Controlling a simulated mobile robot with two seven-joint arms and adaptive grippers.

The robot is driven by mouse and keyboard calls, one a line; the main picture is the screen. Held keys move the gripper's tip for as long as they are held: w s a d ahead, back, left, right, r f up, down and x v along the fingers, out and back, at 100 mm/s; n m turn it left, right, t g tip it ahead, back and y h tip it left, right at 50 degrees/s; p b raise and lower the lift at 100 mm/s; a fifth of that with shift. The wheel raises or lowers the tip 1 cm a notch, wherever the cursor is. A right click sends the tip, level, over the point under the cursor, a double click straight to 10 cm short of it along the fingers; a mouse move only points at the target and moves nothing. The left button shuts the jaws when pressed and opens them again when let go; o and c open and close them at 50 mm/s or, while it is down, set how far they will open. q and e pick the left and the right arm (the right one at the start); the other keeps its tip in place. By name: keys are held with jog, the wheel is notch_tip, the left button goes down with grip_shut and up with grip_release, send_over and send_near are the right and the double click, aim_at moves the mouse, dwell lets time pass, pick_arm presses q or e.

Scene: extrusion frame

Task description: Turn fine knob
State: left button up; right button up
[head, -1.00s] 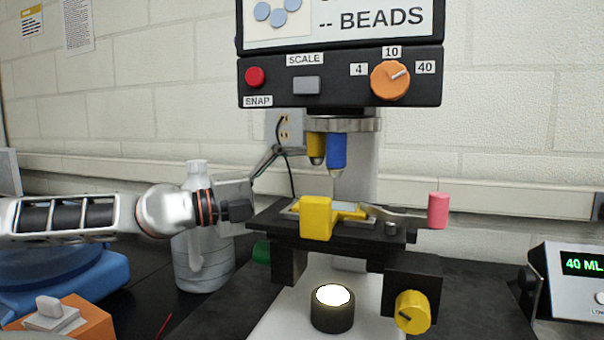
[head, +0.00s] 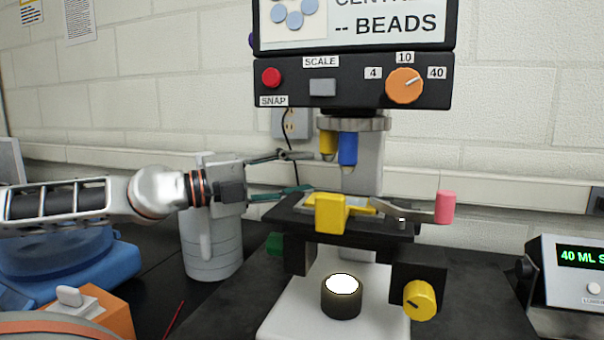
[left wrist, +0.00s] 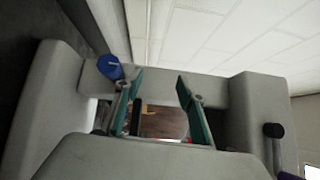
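A yellow knob (head: 420,299) with a dark mark is on the lower right of the microscope's black stage block. A green knob (head: 274,244) shows partly at the block's left side. A blue knob (left wrist: 110,67) with a pale mark shows in the left wrist view, beside my left finger; I cannot tell which of these is the fine knob. My left gripper (head: 300,172) is open and empty, at the left of the microscope near the stage. Its teal fingers stand apart in the left wrist view (left wrist: 158,98). My right gripper is not in view.
The black stage (head: 285,215) carries a yellow clip (head: 330,213) and a pink-handled lever (head: 445,207). Yellow and blue objectives (head: 347,149) hang above it. A grey bottle (head: 212,255) stands behind my left arm. A display box (head: 575,280) is at right.

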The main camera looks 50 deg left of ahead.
pick_arm(q)
jog(key=p+v, duration=0.2)
jog(key=v, duration=0.4)
jog(key=shift+s+d+r, duration=0.25)
jog(key=shift+s+r, duration=0.05)
jog(key=shift+s, duration=0.1)
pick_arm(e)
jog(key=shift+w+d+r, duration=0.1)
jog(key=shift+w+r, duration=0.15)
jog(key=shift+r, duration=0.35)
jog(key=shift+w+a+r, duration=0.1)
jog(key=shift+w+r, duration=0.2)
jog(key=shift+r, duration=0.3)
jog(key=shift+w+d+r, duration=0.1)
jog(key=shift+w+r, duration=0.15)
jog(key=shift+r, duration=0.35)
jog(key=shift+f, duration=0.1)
